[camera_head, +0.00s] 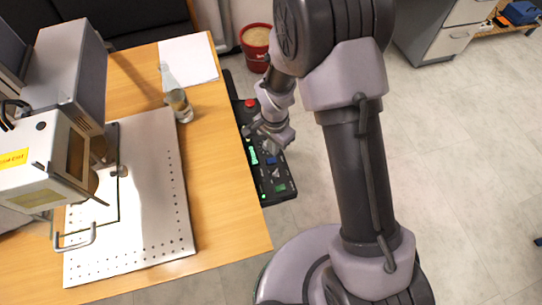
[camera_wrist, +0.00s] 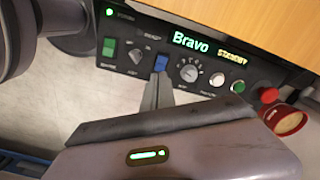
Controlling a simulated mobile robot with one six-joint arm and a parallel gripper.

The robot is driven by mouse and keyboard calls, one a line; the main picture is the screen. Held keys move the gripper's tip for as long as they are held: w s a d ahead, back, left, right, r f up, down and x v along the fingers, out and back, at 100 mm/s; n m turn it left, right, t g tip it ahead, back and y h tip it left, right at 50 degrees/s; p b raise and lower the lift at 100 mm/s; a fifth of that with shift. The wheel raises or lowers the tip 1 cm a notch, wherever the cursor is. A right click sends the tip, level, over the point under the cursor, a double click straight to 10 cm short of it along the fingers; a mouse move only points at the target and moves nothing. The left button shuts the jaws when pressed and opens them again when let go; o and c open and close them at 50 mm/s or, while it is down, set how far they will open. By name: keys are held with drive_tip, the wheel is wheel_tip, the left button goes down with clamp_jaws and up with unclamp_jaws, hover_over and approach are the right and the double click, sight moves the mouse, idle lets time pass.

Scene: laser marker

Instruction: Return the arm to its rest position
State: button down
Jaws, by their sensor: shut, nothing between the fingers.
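My arm (camera_head: 350,165) stands bent at the right of the table in the head view, with its wrist hanging over the control panel. My gripper (camera_wrist: 160,76) is shut and empty in the wrist view. Its fingertips are right by the blue switch (camera_wrist: 161,63) on the black control panel (camera_wrist: 135,65); I cannot tell whether they touch. The panel also shows in the head view (camera_head: 268,196), partly hidden by my gripper (camera_head: 262,130). Its lit text reads "Bravo" and "STANDBY". A green switch (camera_wrist: 109,47) and a dial (camera_wrist: 189,72) are on it.
The wooden table (camera_head: 225,215) bears the laser marker (camera_head: 45,150), a perforated metal plate (camera_head: 150,250), a glass (camera_head: 180,106) and white paper (camera_head: 188,60). A red bucket (camera_head: 256,48) stands behind the panel. A red button (camera_wrist: 270,95) is at the panel's end. The floor (camera_head: 470,150) at right is clear.

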wheel_tip(320, 180, up, 2)
drive_tip(key=shift+r+p, duration=0.1)
drive_tip(key=shift+p, duration=0.35)
drive_tip(key=s+d+r+n+t+y, duration=0.1)
drive_tip(key=s+d+r, duration=0.15)
drive_tip(key=r, duration=0.75)
drive_tip(key=s+d+r+n+t, duration=0.1)
drive_tip(key=d+r+t, duration=0.15)
drive_tip(key=r, duration=0.75)
drive_tip(key=s+d+r+n+t+y, duration=0.1)
drive_tip(key=s+d+r+n+t, duration=0.1)
drive_tip(key=s+r, duration=0.9)
drive_tip(key=s+d, duration=0.1)
drive_tip(key=s, duration=0.2)
drive_tip(key=shift+d+r, duration=0.2)
drive_tip(key=shift+r, duration=0.05)
